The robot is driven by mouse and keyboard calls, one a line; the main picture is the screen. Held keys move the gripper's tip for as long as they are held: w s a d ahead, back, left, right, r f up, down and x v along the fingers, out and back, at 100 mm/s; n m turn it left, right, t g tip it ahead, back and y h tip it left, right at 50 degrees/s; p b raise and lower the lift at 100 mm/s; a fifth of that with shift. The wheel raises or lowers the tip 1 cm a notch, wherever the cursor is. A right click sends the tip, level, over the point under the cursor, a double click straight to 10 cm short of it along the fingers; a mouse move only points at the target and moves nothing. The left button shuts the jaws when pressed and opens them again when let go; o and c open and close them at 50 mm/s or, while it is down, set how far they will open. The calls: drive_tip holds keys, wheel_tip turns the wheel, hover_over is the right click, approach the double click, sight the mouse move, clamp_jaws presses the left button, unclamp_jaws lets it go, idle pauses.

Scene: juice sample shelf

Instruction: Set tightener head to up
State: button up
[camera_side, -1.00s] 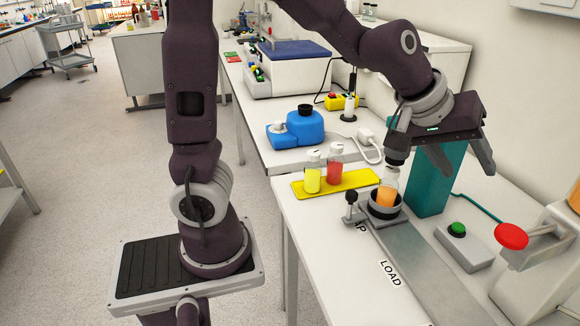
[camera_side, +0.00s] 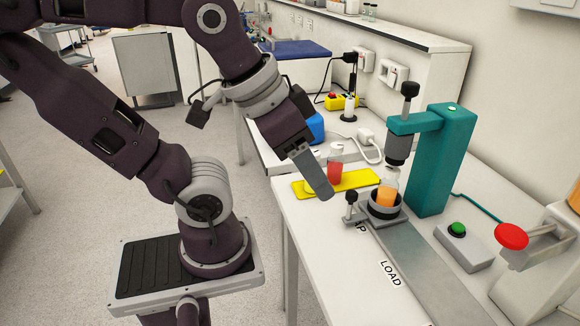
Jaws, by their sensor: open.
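The tightener is a teal stand (camera_side: 432,165) with a short arm. Its dark head (camera_side: 398,148) hangs from that arm under a black knob (camera_side: 410,90). The head is just above the neck of a bottle of orange juice (camera_side: 386,195); I cannot tell whether they touch. The bottle stands upright in a dark round holder (camera_side: 384,211) on the grey rail. My gripper (camera_side: 325,188) is left of the tightener, apart from it, above the yellow tray. It is open and seen edge-on, with nothing visible between its fingers.
A box with a green button (camera_side: 457,229) and a red round knob (camera_side: 511,236) are at right. The rail (camera_side: 425,265) runs to the front, marked LOAD.

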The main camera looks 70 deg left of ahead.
drive_tip(key=s+a+f+m+g+y, duration=0.1)
drive_tip(key=a+f+m+y, duration=0.1)
drive_tip(key=a+m, duration=0.2)
drive_tip(key=shift+s+a+f+m+g+y, duration=0.3)
drive_tip(key=shift+a+f+y, duration=0.1)
drive_tip(key=shift+a, duration=0.15)
drive_tip(key=d+n+h, duration=0.1)
drive_tip(key=d+r+n+t, duration=0.1)
drive_tip(key=d+n, duration=0.1)
drive_tip(key=d+r+n+h, duration=0.1)
drive_tip(key=shift+w+d+r+h, duration=0.25)
drive_tip(key=shift+w+d+h, duration=0.05)
drive_tip(key=shift+w+d, duration=0.1)
